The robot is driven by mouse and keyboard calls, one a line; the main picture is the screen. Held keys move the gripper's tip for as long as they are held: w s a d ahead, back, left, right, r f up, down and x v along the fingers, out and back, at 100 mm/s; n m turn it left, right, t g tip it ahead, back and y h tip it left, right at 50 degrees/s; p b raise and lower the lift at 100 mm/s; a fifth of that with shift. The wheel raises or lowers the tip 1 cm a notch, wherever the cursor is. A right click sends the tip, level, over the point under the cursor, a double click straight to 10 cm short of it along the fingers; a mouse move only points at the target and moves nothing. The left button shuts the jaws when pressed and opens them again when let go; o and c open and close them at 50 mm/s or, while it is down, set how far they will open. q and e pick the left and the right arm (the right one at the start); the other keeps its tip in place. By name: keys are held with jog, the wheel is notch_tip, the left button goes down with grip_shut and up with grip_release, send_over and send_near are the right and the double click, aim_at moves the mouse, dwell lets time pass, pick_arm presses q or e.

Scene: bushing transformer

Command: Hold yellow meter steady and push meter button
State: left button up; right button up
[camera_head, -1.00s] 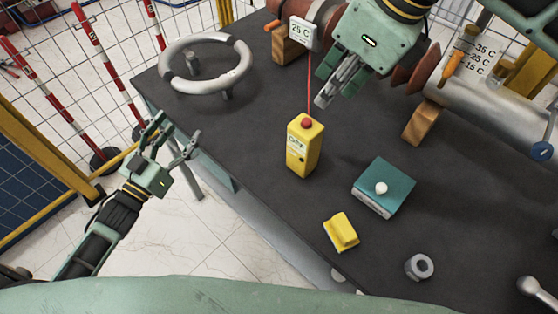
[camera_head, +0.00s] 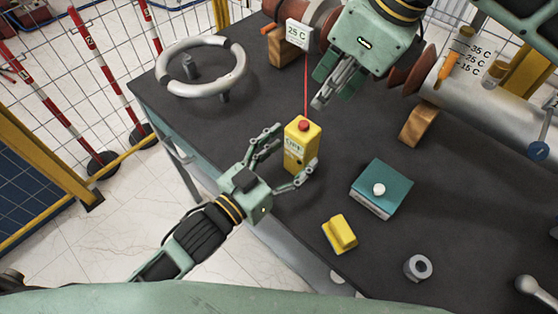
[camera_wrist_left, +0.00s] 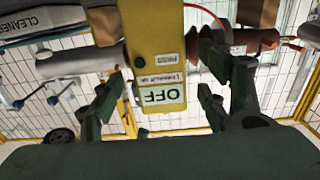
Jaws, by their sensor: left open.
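The yellow meter (camera_head: 300,146) stands upright on the dark table, with a red button (camera_head: 304,125) on top and a red wire rising behind it. Its label reads OFF in the left wrist view (camera_wrist_left: 158,60). My left gripper (camera_head: 286,160) is open, with its fingers on either side of the meter's lower body. The left wrist view shows a finger on each side of the meter, with gaps visible. My right gripper (camera_head: 322,98) hangs above the table behind the meter, pointing down. Its fingers look close together, and whether they are shut is unclear.
A teal box with a white knob (camera_head: 382,187), a yellow block (camera_head: 340,233) and a metal nut (camera_head: 418,267) lie to the right and front. A grey handwheel (camera_head: 203,68) is at the back left. The bushing (camera_head: 480,100) lies at the back right.

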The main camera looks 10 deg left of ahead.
aim_at(294, 151)
pick_arm(q)
jog(key=shift+x, duration=1.9)
jog(key=shift+c, duration=0.6)
jog(key=c, duration=1.3)
jog(key=shift+c, duration=0.5)
pick_arm(e)
grip_shut()
